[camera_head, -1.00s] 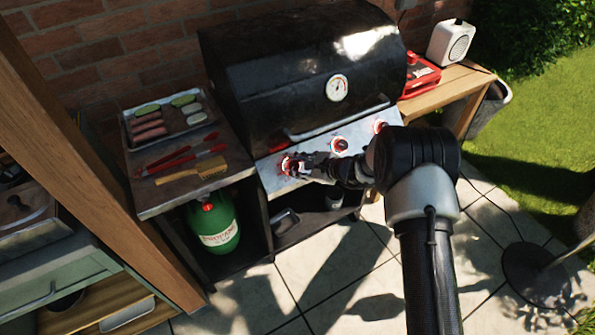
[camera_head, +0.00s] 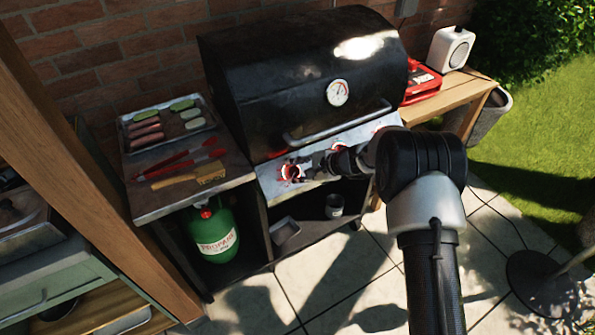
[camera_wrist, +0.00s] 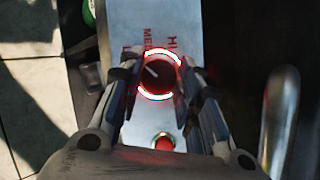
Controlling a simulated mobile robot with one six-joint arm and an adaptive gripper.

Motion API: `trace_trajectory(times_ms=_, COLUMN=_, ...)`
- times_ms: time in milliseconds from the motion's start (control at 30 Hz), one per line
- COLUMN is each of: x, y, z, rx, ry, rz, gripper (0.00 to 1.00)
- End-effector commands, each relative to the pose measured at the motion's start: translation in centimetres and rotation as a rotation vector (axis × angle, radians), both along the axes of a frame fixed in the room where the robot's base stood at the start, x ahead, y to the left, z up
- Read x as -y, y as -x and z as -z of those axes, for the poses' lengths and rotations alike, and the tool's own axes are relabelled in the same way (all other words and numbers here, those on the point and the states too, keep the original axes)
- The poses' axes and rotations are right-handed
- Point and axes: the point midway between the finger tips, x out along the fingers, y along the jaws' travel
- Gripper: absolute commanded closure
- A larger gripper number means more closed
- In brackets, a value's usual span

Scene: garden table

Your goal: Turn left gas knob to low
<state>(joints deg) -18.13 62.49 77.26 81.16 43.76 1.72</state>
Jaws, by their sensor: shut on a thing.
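The left gas knob (camera_head: 291,172) is on the grill's sloping silver panel, at its left end, with a red-lit ring around it. In the wrist view the dark round knob (camera_wrist: 157,77) has a pale pointer line slanting toward the upper left. Red letters reading HI and ME stand above it; a letter at the left is partly hidden. My gripper (camera_wrist: 158,84) has one finger on each side of the knob and is shut on it. In the head view my gripper (camera_head: 309,169) reaches the knob from the right.
The lid handle (camera_head: 338,127) runs above the panel. A side shelf (camera_head: 143,203) with tongs, a brush and a food tray is at left. A green propane tank (camera_head: 213,232) stands below it.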

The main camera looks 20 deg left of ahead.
Motion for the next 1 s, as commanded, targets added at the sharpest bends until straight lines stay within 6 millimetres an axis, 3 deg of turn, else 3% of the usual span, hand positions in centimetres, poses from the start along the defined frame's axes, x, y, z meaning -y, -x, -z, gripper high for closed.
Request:
trace_trajectory(times_ms=200, x=0.0, y=0.3, z=0.3, rx=-0.006, ry=0.002, rz=-0.003, gripper=0.92)
trace_trajectory(times_ms=233, x=0.0, y=0.3, z=0.3, rx=-0.006, ry=0.002, rz=-0.003, gripper=0.66)
trace_trajectory(times_ms=500, x=0.0, y=0.2, z=0.2, rx=-0.004, ry=0.000, rz=-0.001, gripper=0.49)
trace_trajectory(times_ms=833, x=0.2, y=0.1, z=-0.1, rx=-0.002, ry=0.000, rz=0.001, gripper=0.49)
trace_trajectory(times_ms=1000, x=1.7, y=0.3, z=-1.4, rx=0.000, ry=-0.001, rz=0.003, gripper=0.49)
